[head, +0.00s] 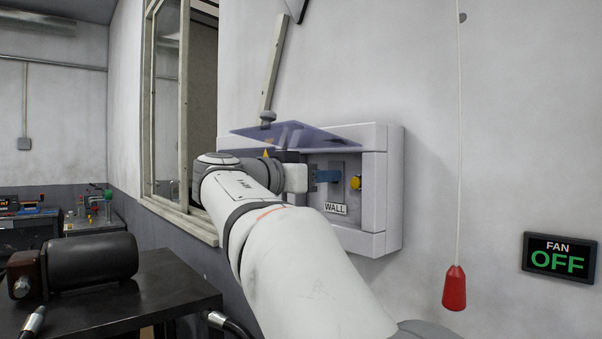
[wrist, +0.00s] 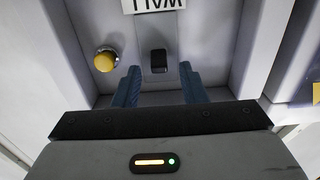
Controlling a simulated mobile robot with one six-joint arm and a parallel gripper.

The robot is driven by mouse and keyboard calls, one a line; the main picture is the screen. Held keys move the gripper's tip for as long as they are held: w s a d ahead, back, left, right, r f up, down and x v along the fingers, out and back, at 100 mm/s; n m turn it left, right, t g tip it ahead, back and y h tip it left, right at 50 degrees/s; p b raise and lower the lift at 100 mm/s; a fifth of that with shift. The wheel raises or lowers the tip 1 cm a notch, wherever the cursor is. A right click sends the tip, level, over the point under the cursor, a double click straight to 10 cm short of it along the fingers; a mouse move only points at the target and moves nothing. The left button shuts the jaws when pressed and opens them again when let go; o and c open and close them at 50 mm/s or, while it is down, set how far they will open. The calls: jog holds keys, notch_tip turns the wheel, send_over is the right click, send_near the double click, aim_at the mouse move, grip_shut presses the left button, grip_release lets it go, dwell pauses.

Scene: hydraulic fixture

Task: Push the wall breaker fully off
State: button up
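The wall breaker (wrist: 158,62) is a small black switch on a grey plate, shown in the wrist view just beyond and between my fingertips. The WALL label (head: 335,208) is below the plate in the head view; it appears upside down at the top of the wrist view (wrist: 153,5). My gripper (head: 327,176) has blue fingers and reaches into the box from the left. In the wrist view my gripper (wrist: 160,82) is open and empty, one finger on each side of the breaker. I cannot tell whether it touches. In the head view the fingers hide the breaker.
The white wall box (head: 393,190) has a raised, see-through bluish cover (head: 300,135) above my gripper. A yellow knob (head: 355,183) sits beside the breaker plate. A red pull handle (head: 454,288) hangs at right, near a FAN OFF sign (head: 559,257). A window frame (head: 180,120) is at left.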

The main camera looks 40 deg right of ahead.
aim_at(333, 183)
jog(key=shift+d, duration=0.1)
grip_shut()
notch_tip(333, 183, down, 3)
jog(key=h+b, duration=0.3)
jog(key=b, duration=1.1)
jog(key=shift+h+b, duration=0.3)
jog(key=shift+h, duration=0.1)
jog(key=h+b, duration=0.1)
jog(key=b, duration=0.3)
jog(key=f+h+b, duration=0.1)
jog(key=b, duration=0.3)
jog(key=shift+t+h, duration=0.3)
jog(key=h+b, duration=0.1)
jog(key=b, duration=0.2)
jog(key=shift+d+f, duration=0.1)
jog(key=shift+r+h+b, duration=0.2)
jog(key=shift+h+b, duration=0.2)
jog(key=shift+b, duration=0.4)
